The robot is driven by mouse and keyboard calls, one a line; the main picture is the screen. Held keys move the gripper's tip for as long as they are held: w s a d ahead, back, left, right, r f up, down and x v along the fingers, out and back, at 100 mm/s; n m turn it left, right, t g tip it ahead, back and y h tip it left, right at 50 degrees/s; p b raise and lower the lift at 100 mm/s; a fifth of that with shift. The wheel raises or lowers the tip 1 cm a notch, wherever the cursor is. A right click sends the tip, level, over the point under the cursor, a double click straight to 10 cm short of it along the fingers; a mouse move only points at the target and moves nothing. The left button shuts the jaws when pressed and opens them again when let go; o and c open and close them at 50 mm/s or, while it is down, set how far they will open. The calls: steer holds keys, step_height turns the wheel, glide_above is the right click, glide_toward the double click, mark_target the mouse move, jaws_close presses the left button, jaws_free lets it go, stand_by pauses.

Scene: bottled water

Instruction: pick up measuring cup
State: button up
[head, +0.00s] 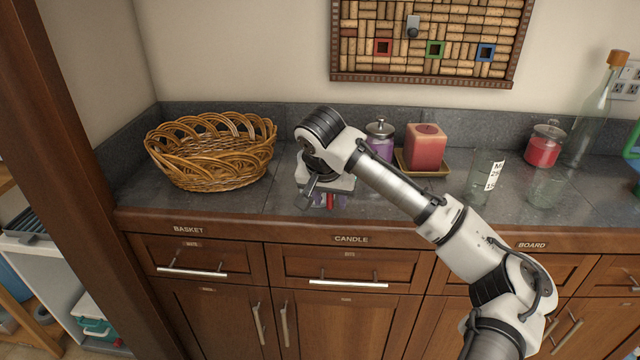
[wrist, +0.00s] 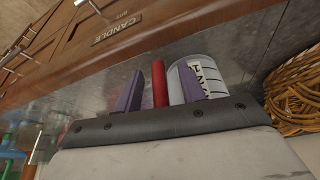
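The measuring cup (wrist: 207,72) shows in the wrist view just beyond my fingers as a clear cup with black markings on white. A red upright piece (wrist: 160,84), which looks like its handle, stands between my two purple fingers. My gripper (wrist: 160,92) is open, with a gap visible on each side of the red piece. The right finger covers part of the cup. In the head view my gripper (head: 328,199) is low over the counter's front, and a bit of red shows between the fingers. My wrist hides most of the cup there.
A wicker basket (head: 213,152) stands left of my gripper. Behind and to the right are a lidded jar (head: 380,141), a red candle (head: 425,147) on a tray and a clear glass (head: 486,177) with a white label. The counter's front edge is close.

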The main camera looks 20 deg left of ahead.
jaws_close()
stand_by(0.4)
